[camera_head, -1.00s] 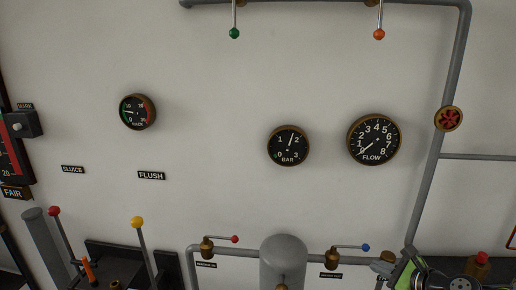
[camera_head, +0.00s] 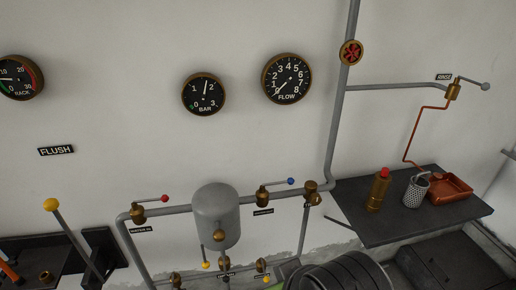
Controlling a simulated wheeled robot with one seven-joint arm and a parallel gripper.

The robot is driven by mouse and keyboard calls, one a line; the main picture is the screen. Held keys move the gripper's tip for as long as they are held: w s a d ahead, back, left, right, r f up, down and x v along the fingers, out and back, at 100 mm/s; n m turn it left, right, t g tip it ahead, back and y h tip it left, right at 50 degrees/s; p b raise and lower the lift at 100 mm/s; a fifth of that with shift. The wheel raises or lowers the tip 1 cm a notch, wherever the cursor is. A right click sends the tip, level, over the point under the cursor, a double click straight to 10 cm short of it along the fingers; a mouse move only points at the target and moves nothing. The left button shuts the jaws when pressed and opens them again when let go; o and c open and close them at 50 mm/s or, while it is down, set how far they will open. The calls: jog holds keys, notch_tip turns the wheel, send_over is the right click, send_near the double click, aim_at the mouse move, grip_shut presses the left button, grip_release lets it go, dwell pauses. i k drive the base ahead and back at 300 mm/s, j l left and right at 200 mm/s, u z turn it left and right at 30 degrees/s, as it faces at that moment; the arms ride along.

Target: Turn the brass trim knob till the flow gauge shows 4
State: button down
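The flow gauge (camera_head: 287,78) is a round black dial with a brass rim, high on the wall right of the middle. Its needle points to the lower left, near the 1. A brass fitting (camera_head: 311,190) sits at the right end of the horizontal grey pipe, below the gauge. It may be the trim knob, but I cannot tell for sure, and no label on it is readable. My gripper does not show in the current view.
A bar gauge (camera_head: 204,94) hangs left of the flow gauge. A red handwheel (camera_head: 350,52) sits on the upright pipe. Blue (camera_head: 290,181) and red (camera_head: 165,198) levers flank the grey tank (camera_head: 216,212). A dark shelf (camera_head: 380,236) at right holds a red-topped brass bottle (camera_head: 379,188).

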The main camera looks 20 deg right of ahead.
aim_at(315, 199)
jog(key=l+z, duration=0.1)
jog(key=z, duration=0.35)
jog(key=l+z, duration=0.15)
jog(key=z, duration=0.3)
